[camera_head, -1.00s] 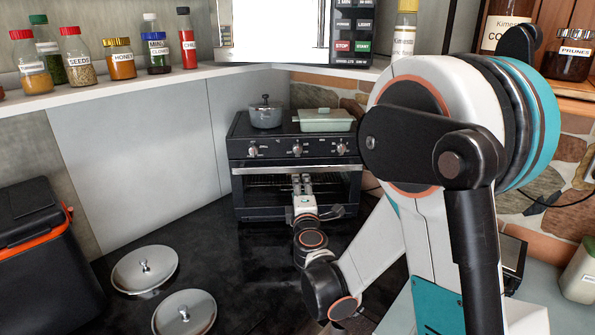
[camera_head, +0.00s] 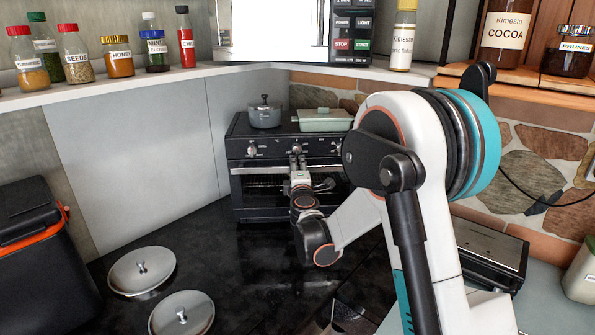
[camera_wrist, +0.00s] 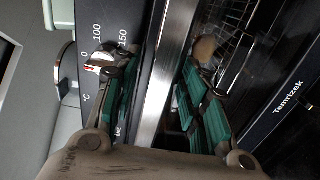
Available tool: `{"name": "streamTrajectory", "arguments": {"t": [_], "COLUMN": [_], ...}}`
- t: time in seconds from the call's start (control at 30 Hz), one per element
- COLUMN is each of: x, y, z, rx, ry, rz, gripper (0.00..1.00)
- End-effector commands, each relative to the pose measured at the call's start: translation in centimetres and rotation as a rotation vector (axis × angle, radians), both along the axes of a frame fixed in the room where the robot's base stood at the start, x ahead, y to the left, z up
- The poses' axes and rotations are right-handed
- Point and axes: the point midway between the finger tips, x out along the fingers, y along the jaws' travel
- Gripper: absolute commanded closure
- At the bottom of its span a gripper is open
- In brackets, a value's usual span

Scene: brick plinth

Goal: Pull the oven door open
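The black oven (camera_head: 240,205) stands on the dark counter against the back wall, with its glass door (camera_head: 262,187) shut. A steel handle bar (camera_head: 250,170) runs along the door's top; it also shows in the wrist view (camera_wrist: 160,90). My gripper (camera_head: 297,158) is at the middle of the handle. In the wrist view my gripper (camera_wrist: 160,100) is open, with one green-padded finger on each side of the bar. Gaps seem to show between pads and bar; contact is hard to tell. The control knob (camera_wrist: 98,64) is close beside the left finger.
A grey pot (camera_head: 265,117) and a pale green dish (camera_head: 325,120) stand on the oven. Two pot lids (camera_head: 142,270) (camera_head: 182,314) lie on the counter at front left, near a black bin (camera_head: 40,260). The counter before the oven is mostly clear.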

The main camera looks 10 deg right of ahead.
Motion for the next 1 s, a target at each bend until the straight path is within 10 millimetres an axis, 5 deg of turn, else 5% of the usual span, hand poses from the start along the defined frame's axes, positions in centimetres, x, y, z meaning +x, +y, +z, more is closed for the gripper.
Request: {"name": "streamTrajectory", "arguments": {"t": [0.1, 0.3, 0.67, 1.0], "x": [0.0, 0.0, -0.5, -3.0], "y": [0.0, 0.0, 0.1, 0.6], "z": [0.0, 0.0, -0.3, -2.1], "rx": [0.000, 0.000, 0.000, 0.000], "ry": [0.000, 0.000, 0.000, 0.000], "rz": [0.000, 0.000, 0.000, 0.000], "gripper": [0.60, 1.00, 1.00, 1.00]}}
